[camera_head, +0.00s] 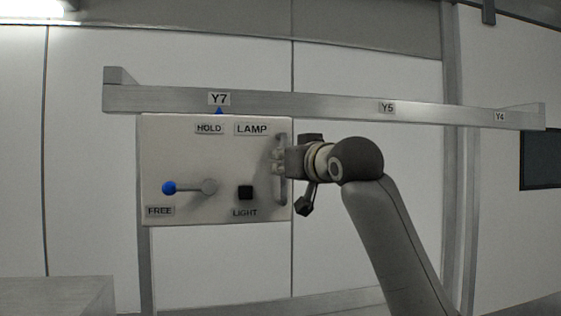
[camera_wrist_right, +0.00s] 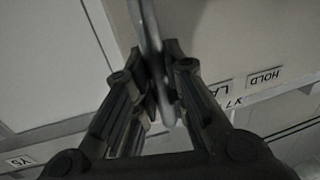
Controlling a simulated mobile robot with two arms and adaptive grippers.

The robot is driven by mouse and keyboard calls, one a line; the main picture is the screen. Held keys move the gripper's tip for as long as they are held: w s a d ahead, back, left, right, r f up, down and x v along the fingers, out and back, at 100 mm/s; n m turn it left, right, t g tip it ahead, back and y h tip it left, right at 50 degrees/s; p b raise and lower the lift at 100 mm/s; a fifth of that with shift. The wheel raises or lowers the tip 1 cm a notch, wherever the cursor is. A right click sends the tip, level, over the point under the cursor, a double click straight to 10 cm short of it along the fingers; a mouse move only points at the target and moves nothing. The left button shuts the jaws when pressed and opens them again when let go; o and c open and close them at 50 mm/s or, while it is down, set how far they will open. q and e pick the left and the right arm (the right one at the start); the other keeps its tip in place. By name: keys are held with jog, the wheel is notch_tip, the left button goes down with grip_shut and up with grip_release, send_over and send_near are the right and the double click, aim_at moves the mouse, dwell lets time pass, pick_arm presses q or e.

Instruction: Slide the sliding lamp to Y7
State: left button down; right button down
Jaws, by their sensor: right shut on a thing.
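The sliding lamp (camera_head: 185,145) is a pale box panel hanging under a horizontal metal rail (camera_head: 310,105). Its small blue pointer (camera_head: 219,110) sits directly below the Y7 label (camera_head: 219,98). A lever with a blue knob (camera_head: 169,188) points left, next to the FREE label (camera_head: 160,210); the HOLD label (camera_head: 209,128) is above it. A black LIGHT button (camera_head: 246,192) is at the lower middle. My right gripper (camera_head: 283,160) is shut on the vertical handle (camera_head: 281,190) at the panel's right edge. The handle also shows between the fingers in the right wrist view (camera_wrist_right: 150,35). My left gripper is out of view.
The rail carries a Y5 label (camera_head: 387,107) and a Y4 label (camera_head: 500,116) to the right. A grey block surface (camera_head: 55,295) is at the lower left. A dark panel (camera_head: 540,160) is on the right wall. The space left of the lamp is clear.

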jog(key=shift+s+a, duration=0.1)
jog(key=shift+a, duration=0.05)
jog(key=c, duration=1.5)
grip_release()
jog(key=shift+c, duration=0.2)
jog(key=shift+o, duration=0.4)
jog(key=shift+a, duration=0.2)
jog(key=shift+d, duration=0.1)
jog(key=shift+s+d, duration=0.1)
jog(key=shift+d, duration=0.05)
jog(key=v, duration=1.1)
jog(key=shift+s, duration=0.4)
